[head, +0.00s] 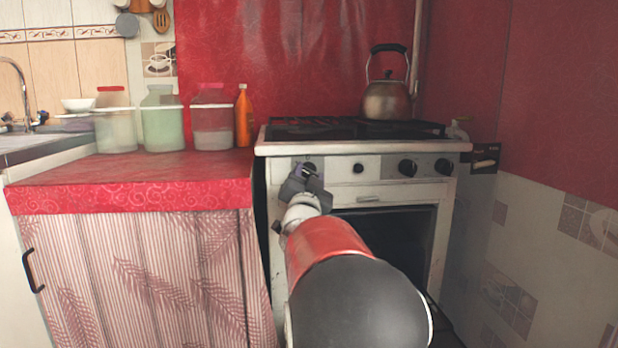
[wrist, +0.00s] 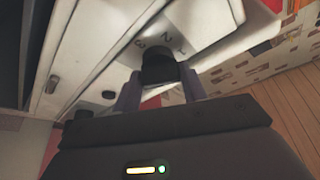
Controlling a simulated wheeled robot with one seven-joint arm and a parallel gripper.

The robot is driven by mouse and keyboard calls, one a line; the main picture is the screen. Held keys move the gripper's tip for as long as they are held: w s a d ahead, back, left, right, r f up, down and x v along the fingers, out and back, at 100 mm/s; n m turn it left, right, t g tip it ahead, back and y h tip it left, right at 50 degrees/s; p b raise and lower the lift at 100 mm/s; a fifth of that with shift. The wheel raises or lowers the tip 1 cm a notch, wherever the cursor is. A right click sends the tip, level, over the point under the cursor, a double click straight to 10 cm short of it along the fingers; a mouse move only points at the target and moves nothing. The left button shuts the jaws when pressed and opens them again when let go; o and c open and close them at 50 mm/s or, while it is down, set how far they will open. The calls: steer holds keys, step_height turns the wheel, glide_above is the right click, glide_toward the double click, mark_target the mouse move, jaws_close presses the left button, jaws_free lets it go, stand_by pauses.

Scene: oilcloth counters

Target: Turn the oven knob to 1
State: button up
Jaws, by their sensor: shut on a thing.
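The white stove (head: 385,150) stands right of the counter, with a row of dark knobs on its front panel. My gripper (head: 306,178) is at the leftmost knob (head: 310,167), mostly covering it in the head view. In the wrist view my gripper (wrist: 160,84) has one finger on each side of the black oven knob (wrist: 158,68) and is shut on it. The printed marks 3, 2 and 1 (wrist: 180,50) show on the panel around this knob. Which mark the knob points to cannot be told.
Other knobs (head: 407,168) sit to the right on the panel. A kettle (head: 387,99) stands on the stove top. The oven door (head: 385,235) is below my gripper. A counter (head: 130,175) with several containers and an orange bottle (head: 243,118) is at left.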

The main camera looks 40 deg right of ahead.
steer(key=o, duration=1)
steer(key=v, duration=0.7)
steer(key=shift+s+a+f, duration=0.2)
steer(key=shift+a, duration=0.05)
